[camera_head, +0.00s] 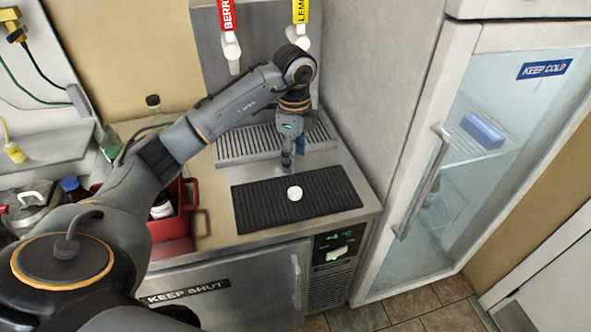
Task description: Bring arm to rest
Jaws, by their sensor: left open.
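My left arm reaches in from the lower left over the counter. My left gripper (287,160) points down above the back edge of the black ribbed mat (325,193). It appears empty; its fingers are small and partly hidden by the wrist. A small white round object (294,193) sits on the mat, just in front of the gripper and apart from it. My right gripper is not in view.
Behind the mat are a metal drip tray (240,146) and two taps, one red-handled (227,20), one yellow-handled (301,14). A red crate (172,228) with bottles stands left, partly behind my arm. A glass-door fridge (470,150) stands right.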

